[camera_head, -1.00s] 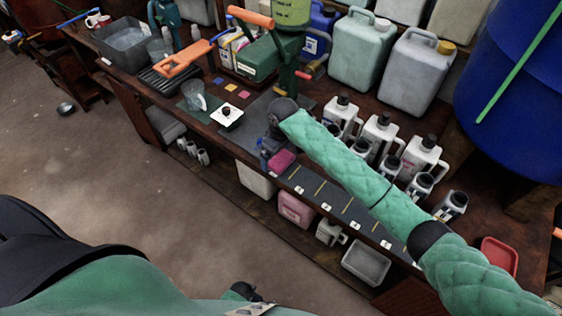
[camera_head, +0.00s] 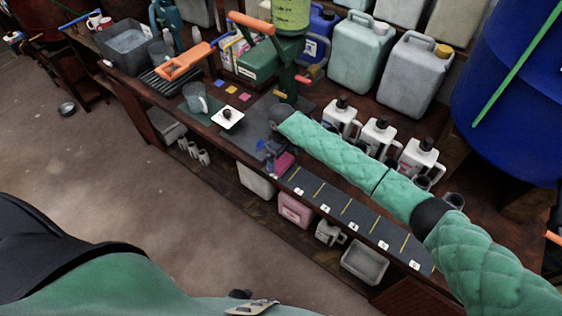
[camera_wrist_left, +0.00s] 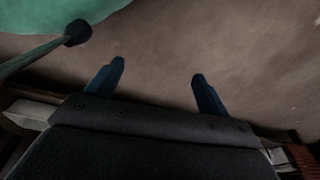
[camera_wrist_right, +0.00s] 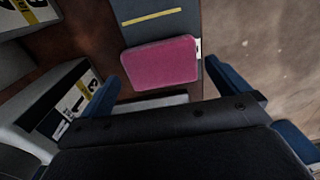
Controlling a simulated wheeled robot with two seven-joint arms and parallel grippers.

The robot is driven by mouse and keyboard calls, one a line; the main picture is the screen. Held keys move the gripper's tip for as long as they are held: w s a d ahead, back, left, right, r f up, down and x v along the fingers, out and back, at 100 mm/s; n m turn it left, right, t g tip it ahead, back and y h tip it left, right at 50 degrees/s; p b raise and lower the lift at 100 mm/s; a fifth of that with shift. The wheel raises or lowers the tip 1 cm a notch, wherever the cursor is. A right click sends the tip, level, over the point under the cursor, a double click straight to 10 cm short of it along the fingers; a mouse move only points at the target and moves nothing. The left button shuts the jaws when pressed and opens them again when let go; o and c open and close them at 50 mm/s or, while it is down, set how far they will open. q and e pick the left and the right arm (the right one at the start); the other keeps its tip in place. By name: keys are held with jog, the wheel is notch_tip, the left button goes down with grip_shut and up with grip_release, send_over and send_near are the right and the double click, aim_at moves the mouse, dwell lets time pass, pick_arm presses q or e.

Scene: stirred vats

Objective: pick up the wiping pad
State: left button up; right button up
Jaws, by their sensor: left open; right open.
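The wiping pad, a pink rounded block, lies at the near end of the dark marked strip on the bench. In the head view the pad (camera_head: 285,163) is partly covered by my right gripper (camera_head: 271,156). In the right wrist view the whole upper face of the pad (camera_wrist_right: 160,62) shows ahead of my open right gripper (camera_wrist_right: 163,76), roughly between its blue fingertips. I see no grip on it; the exact height gap cannot be told. My left gripper (camera_wrist_left: 158,70) is open and empty over bare floor.
The dark strip (camera_head: 356,223) with yellow lines runs along the bench front. White bottles (camera_head: 379,137) stand behind my right arm. A white square dish (camera_head: 228,117) and a grey mug (camera_head: 195,97) are to the left. A green pump stand (camera_head: 287,80) rises behind. A lower shelf holds containers (camera_head: 295,208).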

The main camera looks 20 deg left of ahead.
aim_at(282, 162)
pick_arm(q)
jog(key=shift+s+a+f+p, duration=0.55)
jog(key=shift+s+a+f, duration=0.15)
jog(key=shift+s+f, duration=0.3)
pick_arm(e)
jog(key=shift+f, duration=1.5)
jog(key=c, duration=0.7)
jog(key=shift+r, duration=0.2)
jog(key=r+b, duration=0.1)
jog(key=r, duration=0.1)
jog(key=d+r+b, duration=0.1)
jog(key=shift+s+d+r+b, duration=0.1)
jog(key=shift+s+r+b, duration=0.05)
jog(key=shift+r+b, duration=0.25)
pick_arm(q)
jog(key=w+d+r+b, duration=0.1)
jog(key=w+d+r, duration=0.1)
jog(key=r, duration=0.3)
jog(key=w+d+r+b, duration=0.2)
jog(key=w+r, duration=0.1)
jog(key=r, duration=0.3)
jog(key=shift+w+d+r+g, duration=0.2)
jog(key=shift+d+g, duration=0.1)
jog(key=shift+g, duration=0.1)
pick_arm(e)
jog(key=s+d+r, duration=0.3)
jog(key=d+r, duration=0.3)
jog(key=d, duration=0.4)
jog(key=shift+s+r, duration=0.25)
jog(key=shift+r, duration=0.15)
